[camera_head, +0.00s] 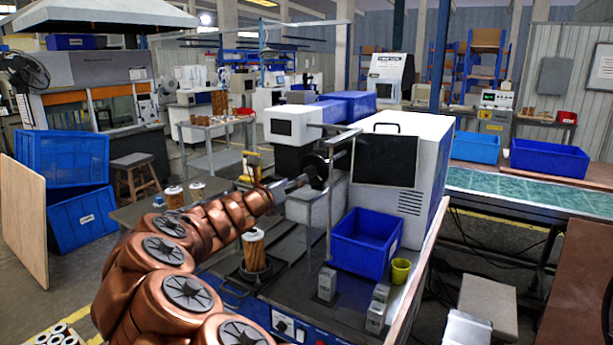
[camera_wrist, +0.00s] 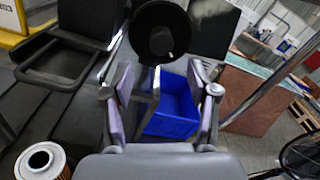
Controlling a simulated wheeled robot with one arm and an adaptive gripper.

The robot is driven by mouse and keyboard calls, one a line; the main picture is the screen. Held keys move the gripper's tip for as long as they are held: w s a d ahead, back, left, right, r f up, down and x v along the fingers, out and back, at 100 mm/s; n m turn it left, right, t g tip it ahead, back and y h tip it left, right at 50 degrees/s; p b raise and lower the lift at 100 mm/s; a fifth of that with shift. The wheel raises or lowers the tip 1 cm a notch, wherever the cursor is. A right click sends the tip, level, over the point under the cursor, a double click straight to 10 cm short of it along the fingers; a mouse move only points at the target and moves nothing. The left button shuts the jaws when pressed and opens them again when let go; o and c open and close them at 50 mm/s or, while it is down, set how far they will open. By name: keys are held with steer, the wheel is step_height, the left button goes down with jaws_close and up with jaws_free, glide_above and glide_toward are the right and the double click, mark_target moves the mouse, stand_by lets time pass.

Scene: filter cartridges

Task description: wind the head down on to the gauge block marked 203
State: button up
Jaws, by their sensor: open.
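My gripper (camera_head: 296,183) is raised over the bench, close to a black round handwheel (camera_head: 315,168) on the machine. In the wrist view its two fingers (camera_wrist: 159,66) are wide apart with nothing between them. The black handwheel (camera_wrist: 160,32) shows just beyond the fingertips. I cannot tell whether they touch it. Grey gauge blocks stand on the bench: one block (camera_head: 327,284) alone, and two blocks (camera_head: 376,308) close together to its right. Their markings are too small to read. A tan filter cartridge (camera_head: 254,252) stands upright on a dark base below my arm.
A blue bin (camera_head: 368,240) and a yellow cup (camera_head: 400,270) stand right of the cartridge; the bin also shows in the wrist view (camera_wrist: 173,108). The white machine cabinet (camera_head: 415,195) rises behind. A thin upright post (camera_head: 329,215) stands beside the handwheel. The front bench top is partly clear.

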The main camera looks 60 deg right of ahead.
mark_target(308, 174)
steer(key=shift+d+p, duration=0.6)
steer(key=shift+d, duration=2.95)
steer(key=shift+c, duration=0.2)
jaws_close()
